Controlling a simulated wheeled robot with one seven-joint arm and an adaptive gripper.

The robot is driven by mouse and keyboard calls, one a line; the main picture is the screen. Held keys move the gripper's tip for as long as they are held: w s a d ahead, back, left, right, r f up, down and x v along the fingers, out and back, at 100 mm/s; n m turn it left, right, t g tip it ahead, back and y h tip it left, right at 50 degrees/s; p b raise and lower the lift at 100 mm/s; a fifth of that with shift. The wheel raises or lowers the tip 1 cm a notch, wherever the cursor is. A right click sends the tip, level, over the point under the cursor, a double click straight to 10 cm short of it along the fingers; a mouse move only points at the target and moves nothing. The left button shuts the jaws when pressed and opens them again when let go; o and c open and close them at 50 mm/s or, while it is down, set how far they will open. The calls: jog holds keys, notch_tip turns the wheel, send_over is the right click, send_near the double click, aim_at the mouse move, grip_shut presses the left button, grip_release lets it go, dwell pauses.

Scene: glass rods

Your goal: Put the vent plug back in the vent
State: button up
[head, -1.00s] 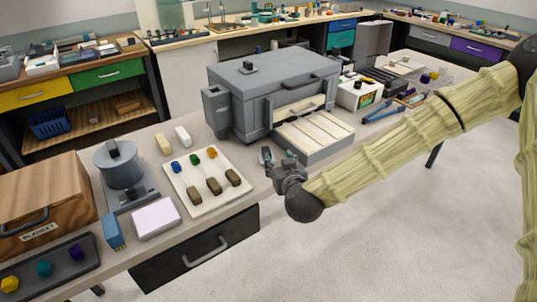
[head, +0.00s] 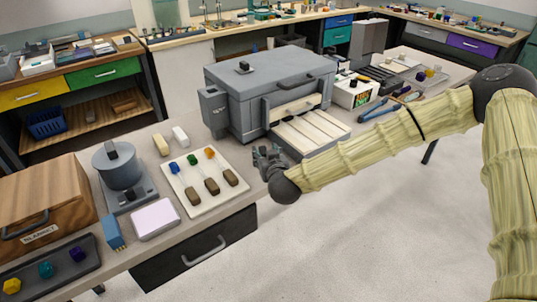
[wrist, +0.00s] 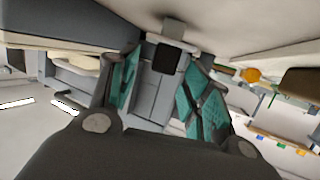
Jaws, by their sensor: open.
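The grey kiln-like box (head: 268,90) stands at the middle of the bench. A small dark knob-like piece (head: 243,66) sits on a square grey plate on its lid; I cannot tell whether this is the vent plug or part of the vent. My gripper (head: 262,155) is open and empty, in front of the box, between its pale slatted front tray and the rod board. In the wrist view, my open fingers (wrist: 165,85) frame a grey body with a dark square (wrist: 167,59); nothing is held. What that dark square belongs to is unclear.
The cream board (head: 205,182) with blue, green and orange-tipped rods lies left of my gripper. A grey cylinder with a dark handle (head: 120,165) stands further left. The slatted tray (head: 312,132) juts out right of my gripper. The box lid is mostly clear.

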jog(key=shift+x, duration=1.2)
grip_shut()
